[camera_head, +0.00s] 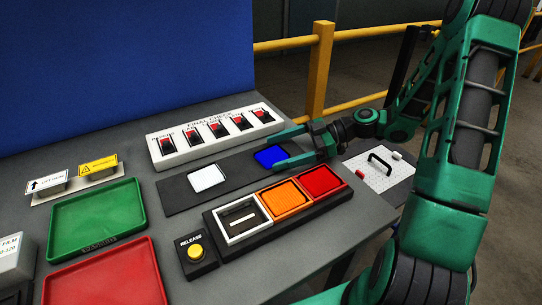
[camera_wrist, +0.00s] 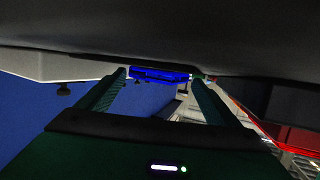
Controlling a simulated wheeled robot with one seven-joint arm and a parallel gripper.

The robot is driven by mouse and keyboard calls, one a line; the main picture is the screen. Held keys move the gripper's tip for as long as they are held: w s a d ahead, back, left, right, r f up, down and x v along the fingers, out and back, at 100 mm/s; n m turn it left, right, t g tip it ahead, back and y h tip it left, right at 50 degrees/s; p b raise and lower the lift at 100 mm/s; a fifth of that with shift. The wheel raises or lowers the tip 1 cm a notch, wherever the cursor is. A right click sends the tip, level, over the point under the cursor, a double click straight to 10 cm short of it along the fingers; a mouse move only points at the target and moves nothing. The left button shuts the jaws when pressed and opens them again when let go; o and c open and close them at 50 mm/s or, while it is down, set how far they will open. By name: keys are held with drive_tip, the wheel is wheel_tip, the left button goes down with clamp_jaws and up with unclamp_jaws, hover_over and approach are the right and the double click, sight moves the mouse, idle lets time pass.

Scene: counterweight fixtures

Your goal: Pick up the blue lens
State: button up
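The blue lens (camera_head: 268,157) is a flat square lying on the dark mat (camera_head: 232,172), right of a white square (camera_head: 207,178). My gripper (camera_head: 277,152) reaches in from the right, its green fingers apart, one on the far side of the lens and one on the near side. In the wrist view the blue lens (camera_wrist: 160,75) shows edge-on between the tips of my open gripper (camera_wrist: 159,79). Narrow gaps seem to show at both sides; I cannot tell whether either finger touches it.
A switch panel (camera_head: 168,160) stands behind the mat. In front are a dark holder with a white frame (camera_head: 226,237), an orange lens (camera_head: 285,200) and a red lens (camera_head: 321,182). A release button (camera_head: 195,251), green tray (camera_head: 58,217) and red tray (camera_head: 72,290) are left.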

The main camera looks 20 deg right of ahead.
drive_tip(key=c, duration=1.1)
drive_tip(key=shift+r, duration=0.15)
